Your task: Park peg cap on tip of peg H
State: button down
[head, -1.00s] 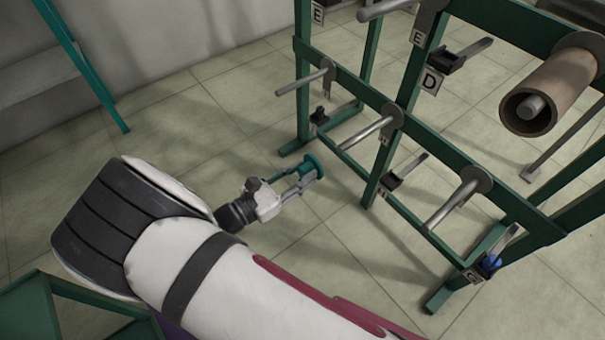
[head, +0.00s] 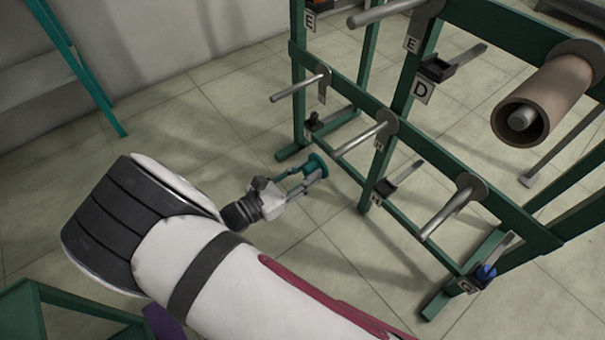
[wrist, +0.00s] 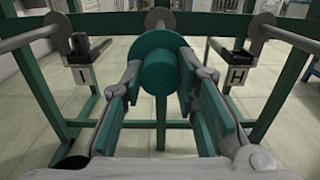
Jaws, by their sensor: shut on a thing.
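The peg cap is a teal round disc with a hub (wrist: 160,64); it also shows in the head view (head: 316,164). My gripper (wrist: 160,82) is shut on it, with one finger on each side. In the head view my gripper (head: 303,177) holds the cap just left of the tip of the middle lower peg (head: 360,140), apparently apart from it. In the wrist view the cap hides most of that peg; its round flange (wrist: 160,17) shows above. The H label (wrist: 237,77) is at right, below a dark bracket. The I label (wrist: 83,77) is at left.
The green rack (head: 440,150) carries other bare grey pegs left (head: 298,87) and right (head: 447,214) of the cap. A brown bobbin tube (head: 545,95) sits on an upper peg. Small brackets with upright tabs stick out below the pegs. The floor (head: 200,120) left of the rack is clear.

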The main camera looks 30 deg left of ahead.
aim_at(318, 166)
jog(key=shift+x, duration=1.6)
jog(key=shift+w+d, duration=0.2)
jog(key=shift+w, duration=0.1)
jog(key=shift+w+d, duration=0.25)
jog(key=shift+w, duration=0.35)
jog(key=c, duration=1.2)
grip_release()
jog(key=v, duration=0.7)
jog(key=shift+s+a, duration=0.1)
jog(key=shift+s, duration=0.15)
